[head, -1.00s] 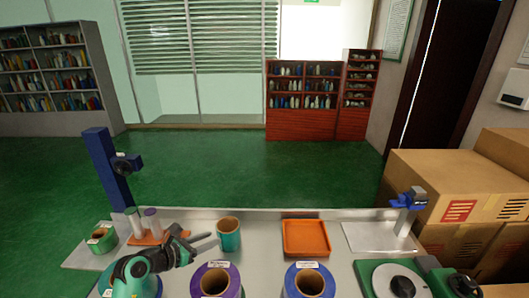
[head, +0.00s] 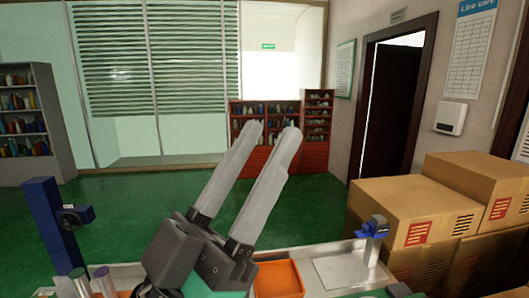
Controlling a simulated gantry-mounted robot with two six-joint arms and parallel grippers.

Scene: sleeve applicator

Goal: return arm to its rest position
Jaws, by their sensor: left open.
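My left gripper (head: 262,150) is large and close to the camera in the head view. Its two long grey fingers point up and are apart, with nothing between them. It is raised above the bench and hides part of it. My right gripper is not in the head view.
An orange tray (head: 279,279) lies on the bench right of my gripper. A grey plate (head: 340,271) and a blue-headed post (head: 373,228) are further right. Cardboard boxes (head: 400,212) are stacked at the right. A blue post (head: 52,225) and two upright rolls (head: 90,282) stand at the left.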

